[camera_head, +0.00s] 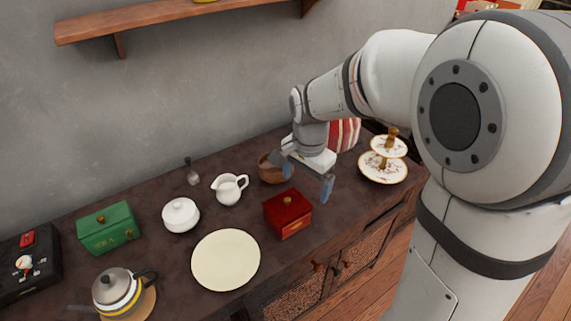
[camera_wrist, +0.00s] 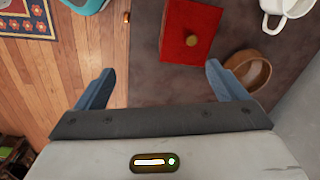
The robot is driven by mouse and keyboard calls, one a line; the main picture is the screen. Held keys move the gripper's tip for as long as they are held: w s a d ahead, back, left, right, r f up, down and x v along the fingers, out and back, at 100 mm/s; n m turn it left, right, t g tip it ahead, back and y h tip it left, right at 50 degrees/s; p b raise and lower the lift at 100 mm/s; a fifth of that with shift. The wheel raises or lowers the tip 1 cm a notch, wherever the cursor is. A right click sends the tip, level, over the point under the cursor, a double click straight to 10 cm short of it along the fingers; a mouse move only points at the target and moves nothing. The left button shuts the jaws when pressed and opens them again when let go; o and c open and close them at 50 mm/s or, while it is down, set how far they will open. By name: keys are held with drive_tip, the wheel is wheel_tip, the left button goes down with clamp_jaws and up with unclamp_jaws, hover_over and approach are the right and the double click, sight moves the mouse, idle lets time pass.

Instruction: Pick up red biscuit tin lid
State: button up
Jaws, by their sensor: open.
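The red biscuit tin (camera_head: 288,217) stands on the dark sideboard, right of the cream plate. Its red lid (camera_head: 287,203) has a small gold knob and is on the tin. In the wrist view the lid (camera_wrist: 187,32) shows at the top, ahead of my fingers and right of centre, with the knob (camera_wrist: 191,40) facing the camera. My gripper (camera_head: 305,173) is open and empty, above the sideboard, behind and to the right of the tin. In the wrist view its blue fingers (camera_wrist: 160,85) are spread wide with nothing between them.
A brown bowl (camera_head: 273,168) and a white jug (camera_head: 229,188) stand close behind the tin. The cream plate (camera_head: 226,260) lies left of it. A tiered cake stand (camera_head: 383,168) is at the right. A green tin (camera_head: 107,229) stands far left.

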sight(286, 200)
drive_tip(key=shift+o, duration=0.5)
drive_tip(key=w+a+f+m, duration=0.1)
drive_tip(key=a+f, duration=0.1)
drive_tip(key=w+a+f+m, duration=0.1)
drive_tip(key=w+a+f, duration=0.1)
drive_tip(key=shift+w+a+m+g, duration=0.1)
drive_tip(key=shift+w+m+g, duration=0.05)
drive_tip(key=shift+m+g, duration=0.15)
drive_tip(key=shift+w+a+f, duration=0.15)
drive_tip(key=shift+f, duration=0.15)
drive_tip(key=f, duration=0.7)
drive_tip(key=shift+w+f, duration=0.2)
drive_tip(key=shift+f, duration=0.05)
drive_tip(key=shift+c, duration=0.5)
drive_tip(key=c, duration=0.8)
